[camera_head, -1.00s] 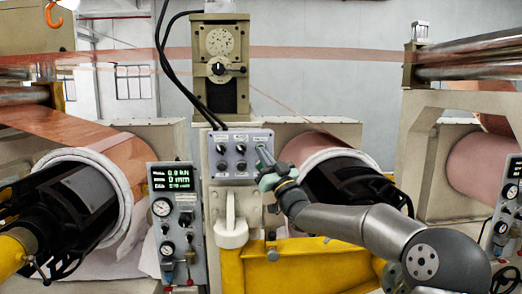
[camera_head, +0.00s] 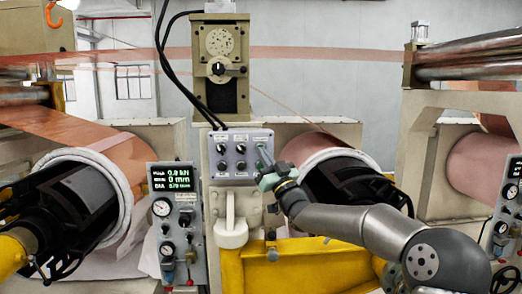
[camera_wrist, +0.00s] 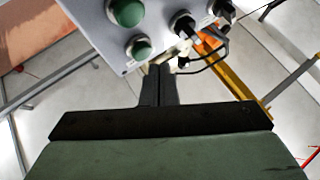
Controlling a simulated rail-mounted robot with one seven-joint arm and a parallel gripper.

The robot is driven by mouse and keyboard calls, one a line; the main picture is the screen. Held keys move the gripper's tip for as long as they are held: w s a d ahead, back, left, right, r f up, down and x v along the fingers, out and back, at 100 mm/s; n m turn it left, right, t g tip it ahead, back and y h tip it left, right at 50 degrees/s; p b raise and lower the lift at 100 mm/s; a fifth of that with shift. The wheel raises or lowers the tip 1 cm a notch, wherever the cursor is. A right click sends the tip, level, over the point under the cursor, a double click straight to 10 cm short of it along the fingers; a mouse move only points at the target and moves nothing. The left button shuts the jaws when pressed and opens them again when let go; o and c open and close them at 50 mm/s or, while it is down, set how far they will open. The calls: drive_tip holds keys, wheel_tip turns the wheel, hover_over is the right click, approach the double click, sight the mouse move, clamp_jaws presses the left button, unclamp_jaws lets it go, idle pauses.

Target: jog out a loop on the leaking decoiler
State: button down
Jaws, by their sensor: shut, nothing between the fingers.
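A grey control box (camera_head: 240,156) with several dark knobs hangs on the central post. In the wrist view its face shows two green buttons (camera_wrist: 138,47) and black knobs (camera_wrist: 183,24). My gripper (camera_head: 264,155) is at the right side of this face; its fingers (camera_wrist: 160,70) are shut and empty by the box's edge, and I cannot tell if they touch it. A left decoiler (camera_head: 72,205) carries a copper coil (camera_head: 120,160) with foil running up left. Another decoiler (camera_head: 345,180) stands behind my arm. I cannot tell which one leaks.
A gauge panel (camera_head: 176,225) with a lit display (camera_head: 172,178) stands left of the post. A yellow beam (camera_head: 300,262) lies below my arm. A strip of foil (camera_head: 330,54) crosses overhead. Black cables (camera_head: 172,75) hang left of the upper housing (camera_head: 219,60).

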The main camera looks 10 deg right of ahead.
drive_tip(key=shift+w, duration=0.15)
drive_tip(key=shift+w, duration=0.3)
drive_tip(key=shift+w+d+b, duration=0.1)
drive_tip(key=shift+w+b, duration=0.2)
drive_tip(key=shift+w, duration=0.15)
idle(0.8)
drive_tip(key=shift+s, duration=0.1)
idle(2.0)
drive_tip(key=shift+s+b, duration=0.75)
drive_tip(key=shift+b, duration=0.25)
drive_tip(key=shift+s+a+b, duration=0.2)
drive_tip(key=shift+s+b, duration=0.85)
drive_tip(key=shift+s, duration=0.2)
drive_tip(key=shift+s+a+b, duration=0.2)
drive_tip(key=shift+s+b, duration=0.8)
drive_tip(key=shift+s, duration=0.25)
